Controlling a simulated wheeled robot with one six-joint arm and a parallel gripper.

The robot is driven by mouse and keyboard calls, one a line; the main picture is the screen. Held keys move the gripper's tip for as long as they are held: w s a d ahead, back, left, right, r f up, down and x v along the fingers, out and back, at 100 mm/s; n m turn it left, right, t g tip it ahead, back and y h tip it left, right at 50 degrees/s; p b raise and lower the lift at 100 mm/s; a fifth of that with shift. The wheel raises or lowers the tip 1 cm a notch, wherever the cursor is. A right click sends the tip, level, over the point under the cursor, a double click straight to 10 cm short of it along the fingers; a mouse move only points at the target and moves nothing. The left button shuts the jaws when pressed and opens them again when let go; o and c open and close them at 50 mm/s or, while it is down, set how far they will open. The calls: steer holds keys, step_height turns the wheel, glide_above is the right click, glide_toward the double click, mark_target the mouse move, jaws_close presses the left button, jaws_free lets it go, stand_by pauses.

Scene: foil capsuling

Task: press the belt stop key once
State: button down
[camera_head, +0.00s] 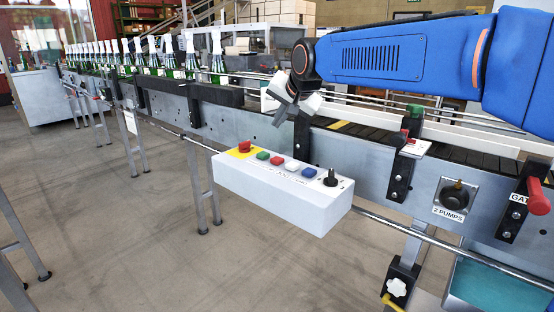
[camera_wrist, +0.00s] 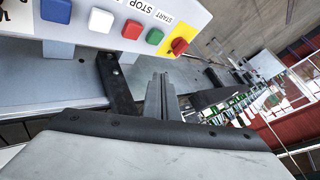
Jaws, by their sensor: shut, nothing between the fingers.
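The white control box (camera_head: 280,200) is mounted on the front of the conveyor. Its top carries a row of keys. The red key (camera_head: 277,160) sits between the green key (camera_head: 262,155) and the white key (camera_head: 292,165). In the wrist view the red key (camera_wrist: 132,29) has the label STOP beside it, and the green key (camera_wrist: 155,36) has START. My gripper (camera_head: 281,113) is shut and empty, above the box and toward the conveyor. In the wrist view its fingers (camera_wrist: 160,79) point toward the box, apart from the keys.
A red mushroom button (camera_head: 244,147) on a yellow plate stands at the box's left end. A blue key (camera_head: 309,172) and a black knob (camera_head: 330,178) are at the right. Green bottles (camera_head: 218,68) line the belt farther left. A red-handled lever (camera_head: 538,196) is at far right.

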mark_target(279, 160)
steer(key=shift+f, duration=4.1)
steer(key=shift+f, duration=0.15)
steer(key=shift+f, duration=0.3)
steer(key=shift+f, duration=0.55)
steer(key=shift+r, duration=1)
steer(key=shift+r, duration=2.5)
